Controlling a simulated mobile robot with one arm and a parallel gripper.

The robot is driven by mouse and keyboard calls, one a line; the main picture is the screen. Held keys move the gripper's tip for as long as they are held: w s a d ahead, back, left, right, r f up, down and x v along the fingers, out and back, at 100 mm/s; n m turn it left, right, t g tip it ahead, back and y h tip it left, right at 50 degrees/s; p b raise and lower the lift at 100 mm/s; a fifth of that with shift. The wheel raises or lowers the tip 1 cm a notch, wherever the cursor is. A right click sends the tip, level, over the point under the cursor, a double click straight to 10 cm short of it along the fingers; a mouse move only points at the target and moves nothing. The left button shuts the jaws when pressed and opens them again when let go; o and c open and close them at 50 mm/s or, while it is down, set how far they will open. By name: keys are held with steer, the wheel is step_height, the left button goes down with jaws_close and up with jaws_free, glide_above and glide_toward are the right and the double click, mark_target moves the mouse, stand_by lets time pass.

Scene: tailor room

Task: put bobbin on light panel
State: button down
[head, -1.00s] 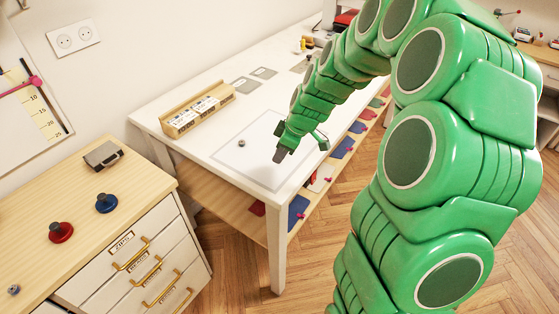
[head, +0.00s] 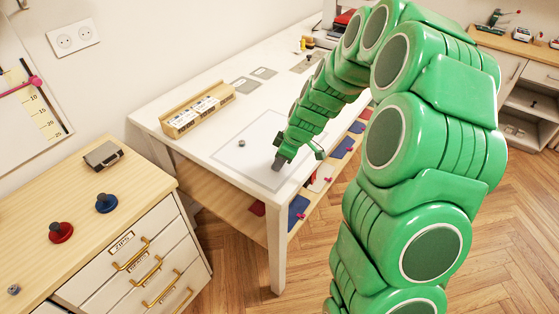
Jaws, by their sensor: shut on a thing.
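The light panel (head: 232,157) is a pale, thin-bordered rectangle on the white table. My gripper (head: 278,164) is over the panel's near right part, pointing down, its dark tip low at the panel. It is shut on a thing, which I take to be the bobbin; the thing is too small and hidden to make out. I cannot tell whether it touches the panel. A small grey round piece, like a bobbin (head: 241,143), sits on the panel to the left of my gripper. A similar small piece (head: 13,289) lies on the wooden drawer top at far left.
A wooden holder (head: 197,110) with white boxes stands behind the panel on the white table (head: 180,139). Grey flat pieces (head: 264,72) lie farther back. Red (head: 60,232) and blue (head: 106,203) round pieces and a dark box (head: 103,155) sit on the drawer unit.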

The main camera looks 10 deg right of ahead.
steer(key=shift+f, duration=0.1)
steer(key=c, duration=1)
jaws_free()
steer(key=v, duration=1.2)
steer(key=s+a+r+m+g+h, duration=0.1)
steer(key=s+a+r+m, duration=0.15)
steer(key=s, duration=0.55)
steer(key=s+a+r+m+g, duration=0.1)
steer(key=s+r+m, duration=0.15)
steer(key=s, duration=0.55)
steer(key=s+m+h, duration=0.1)
steer(key=s+m, duration=0.1)
steer(key=s, duration=0.5)
steer(key=s+d+r+m+g+h, duration=0.1)
steer(key=s+m, duration=0.2)
steer(key=s, duration=0.4)
steer(key=s+d+r+m+h, duration=0.1)
steer(key=s+m, duration=0.1)
steer(key=s, duration=0.5)
steer(key=shift+s+d+m+g, duration=0.1)
steer(key=shift+d+m+g, duration=0.1)
steer(key=shift+m+g, duration=0.15)
